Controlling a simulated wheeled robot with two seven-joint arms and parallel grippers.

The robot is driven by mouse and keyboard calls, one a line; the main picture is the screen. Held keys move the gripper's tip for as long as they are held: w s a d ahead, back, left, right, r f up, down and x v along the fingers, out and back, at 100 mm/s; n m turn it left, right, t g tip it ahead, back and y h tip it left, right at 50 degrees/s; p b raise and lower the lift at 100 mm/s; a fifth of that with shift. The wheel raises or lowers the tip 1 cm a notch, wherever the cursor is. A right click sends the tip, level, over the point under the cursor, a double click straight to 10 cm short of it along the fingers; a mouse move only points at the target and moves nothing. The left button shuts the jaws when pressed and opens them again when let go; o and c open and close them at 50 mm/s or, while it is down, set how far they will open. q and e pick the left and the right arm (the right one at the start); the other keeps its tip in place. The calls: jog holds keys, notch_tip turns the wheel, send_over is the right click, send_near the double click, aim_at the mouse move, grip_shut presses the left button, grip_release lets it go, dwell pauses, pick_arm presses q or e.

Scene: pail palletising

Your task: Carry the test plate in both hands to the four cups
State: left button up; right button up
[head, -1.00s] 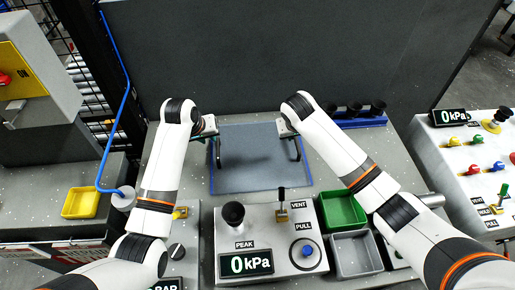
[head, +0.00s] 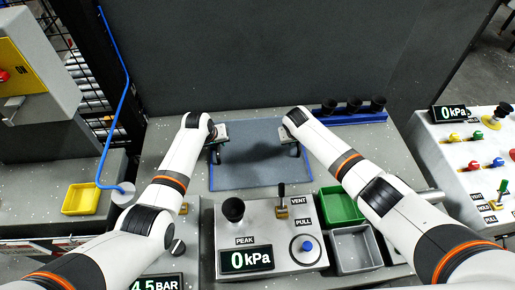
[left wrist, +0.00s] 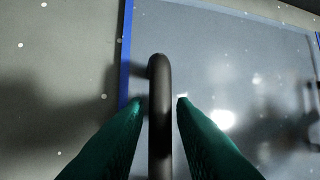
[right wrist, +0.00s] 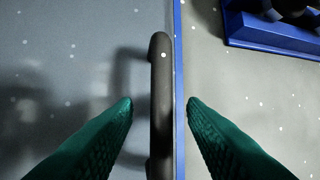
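The test plate is a flat grey-blue sheet (head: 250,178) with blue edges, lying on the grey bench. A dark bar handle stands near each side edge. My left gripper (left wrist: 160,103) is open, with its green fingers on either side of the left handle (left wrist: 159,125) and gaps showing. My right gripper (right wrist: 160,102) is open in the same way around the right handle (right wrist: 161,80). Three dark cups show in a blue rack (head: 345,120) at the back right. A black cup (head: 233,208) stands on the console; which cups the task means is unclear.
A dark wall (head: 290,60) rises behind the bench. A yellow bin (head: 82,198) is at left.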

pick_arm(q)
jog(key=shift+w+d+f, duration=0.1)
jog(key=shift+f, duration=0.2)
pick_arm(e)
jog(key=shift+w+d+f, duration=0.1)
jog(key=shift+w+f, duration=0.05)
jog(key=shift+f, duration=0.15)
pick_arm(q)
jog(key=c, duration=0.4)
pick_arm(e)
jog(key=c, duration=0.4)
pick_arm(q)
grip_shut()
pick_arm(e)
grip_shut()
pick_arm(q)
jog(key=shift+w+r, duration=0.1)
jog(key=shift+r, duration=0.1)
pick_arm(e)
jog(key=shift+r, duration=0.2)
